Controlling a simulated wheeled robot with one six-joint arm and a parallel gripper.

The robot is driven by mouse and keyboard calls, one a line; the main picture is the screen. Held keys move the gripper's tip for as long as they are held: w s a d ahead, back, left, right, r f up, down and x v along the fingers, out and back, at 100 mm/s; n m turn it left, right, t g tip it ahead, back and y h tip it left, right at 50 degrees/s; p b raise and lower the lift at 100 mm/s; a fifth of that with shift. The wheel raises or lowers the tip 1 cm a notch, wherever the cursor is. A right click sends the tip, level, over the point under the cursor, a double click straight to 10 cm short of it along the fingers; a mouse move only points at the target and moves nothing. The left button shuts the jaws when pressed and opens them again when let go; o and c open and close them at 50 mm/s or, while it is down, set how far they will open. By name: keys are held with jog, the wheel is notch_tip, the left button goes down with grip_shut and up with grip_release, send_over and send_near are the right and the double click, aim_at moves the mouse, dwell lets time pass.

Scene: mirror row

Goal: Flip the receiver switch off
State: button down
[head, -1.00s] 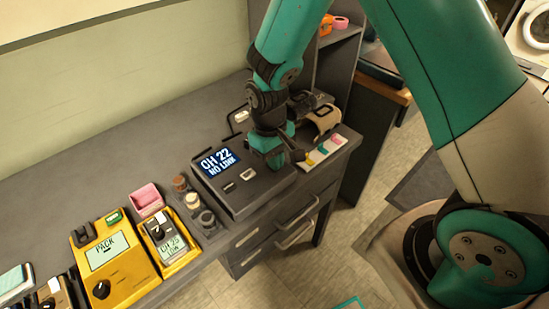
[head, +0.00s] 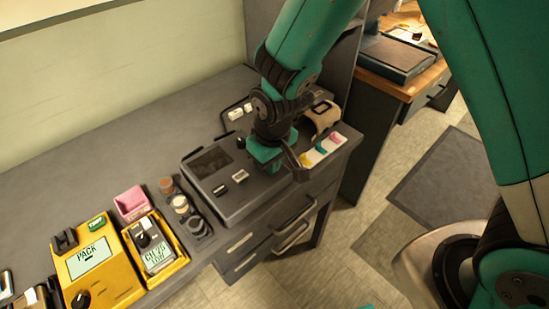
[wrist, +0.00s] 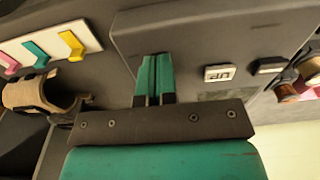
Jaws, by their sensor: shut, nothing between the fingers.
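The receiver, a grey box (head: 232,207), sits near the right end of the bench in the head view. Its screen (head: 211,162) is dark. Two small keys (head: 230,182) show on its top, one pale and one dark. In the wrist view the receiver's top (wrist: 200,40) fills the middle, with a pale marked key (wrist: 219,73) and a dark key (wrist: 267,66). My gripper (head: 266,166) is over the receiver's right part. Its green fingers (wrist: 155,60) are shut together with nothing between them, low over the top.
A strip with coloured tabs (head: 322,150) and a tan curved holder (head: 322,118) stand right of the receiver. Several small jars (head: 181,204), a pink box (head: 131,203) and yellow devices (head: 95,265) stand to the left. The bench behind the receiver is mostly clear.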

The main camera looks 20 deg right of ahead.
jog(key=shift+s+f, duration=0.1)
jog(key=shift+f, duration=0.4)
jog(key=shift+w+a+r, duration=0.2)
jog(key=shift+w+a, duration=0.05)
jog(key=shift+w, duration=0.35)
jog(key=shift+w+a, duration=0.1)
jog(key=shift+w, duration=0.05)
jog(key=shift+p, duration=0.3)
jog(key=shift+r+p, duration=0.3)
notch_tip(320, 180, up, 5)
jog(key=p, duration=0.4)
notch_tip(320, 180, up, 9)
jog(key=s+b, duration=0.1)
jog(key=shift+d, duration=0.3)
